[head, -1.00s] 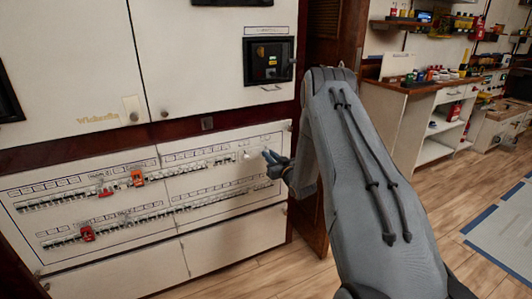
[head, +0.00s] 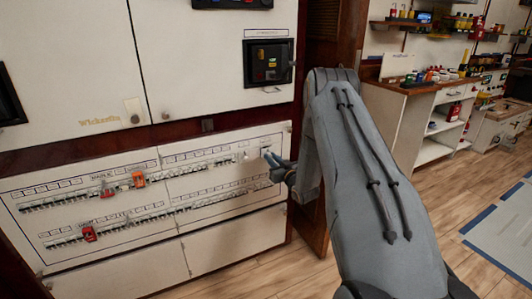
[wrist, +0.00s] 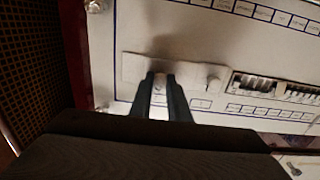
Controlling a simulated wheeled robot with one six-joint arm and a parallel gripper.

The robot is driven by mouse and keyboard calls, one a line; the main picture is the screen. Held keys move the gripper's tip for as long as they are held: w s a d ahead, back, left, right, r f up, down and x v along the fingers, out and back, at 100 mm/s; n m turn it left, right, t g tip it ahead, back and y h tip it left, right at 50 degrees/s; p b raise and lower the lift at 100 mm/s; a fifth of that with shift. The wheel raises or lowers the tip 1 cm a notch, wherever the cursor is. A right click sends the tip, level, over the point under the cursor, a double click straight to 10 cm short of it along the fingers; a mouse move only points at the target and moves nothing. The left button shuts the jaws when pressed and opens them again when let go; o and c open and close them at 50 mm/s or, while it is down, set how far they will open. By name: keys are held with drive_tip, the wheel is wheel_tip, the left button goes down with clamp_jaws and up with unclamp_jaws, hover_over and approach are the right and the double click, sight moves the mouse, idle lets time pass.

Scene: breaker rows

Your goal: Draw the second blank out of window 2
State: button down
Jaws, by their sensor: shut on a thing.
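My gripper (wrist: 161,86) is shut on a small pale piece between its two dark fingers in the wrist view; I take it for the second blank (wrist: 160,84). Whether the held piece still touches the panel is hard to tell. The window number is not readable.
The white breaker panel (head: 120,240) carries two rows of switches with label boxes. An orange-red clip (head: 138,179) sits on the upper row and a red one (head: 89,234) on the lower. A cabinet with a black device (head: 268,62) is above.

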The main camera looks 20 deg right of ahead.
drive_tip(key=s+p, duration=0.4)
drive_tip(key=s, duration=0.4)
drive_tip(key=shift+d, duration=0.15)
idle(0.6)
drive_tip(key=shift+s, duration=0.1)
